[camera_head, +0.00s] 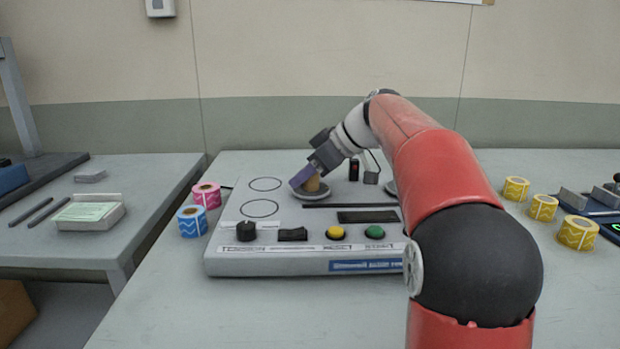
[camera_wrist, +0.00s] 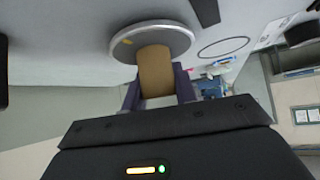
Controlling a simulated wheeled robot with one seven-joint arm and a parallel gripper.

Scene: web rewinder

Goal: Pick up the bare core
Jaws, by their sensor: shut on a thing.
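The bare core (camera_head: 312,183) is a small brown cardboard cylinder over the left round disc (camera_head: 318,193) of the rewinder (camera_head: 300,262). In the wrist view the core (camera_wrist: 156,72) stands between the two purple fingers of my gripper (camera_wrist: 158,92), with its far end at the metal disc (camera_wrist: 178,36). I cannot tell whether the core touches the disc. My gripper (camera_head: 308,176) is shut on the core and reaches it at a slant from the upper right. Part of the core is hidden by the near finger in the head view.
Pink (camera_head: 206,194) and blue (camera_head: 192,220) label rolls stand left of the rewinder. Several yellow rolls (camera_head: 543,207) stand at the right. The second disc (camera_head: 391,187) is partly behind my arm.

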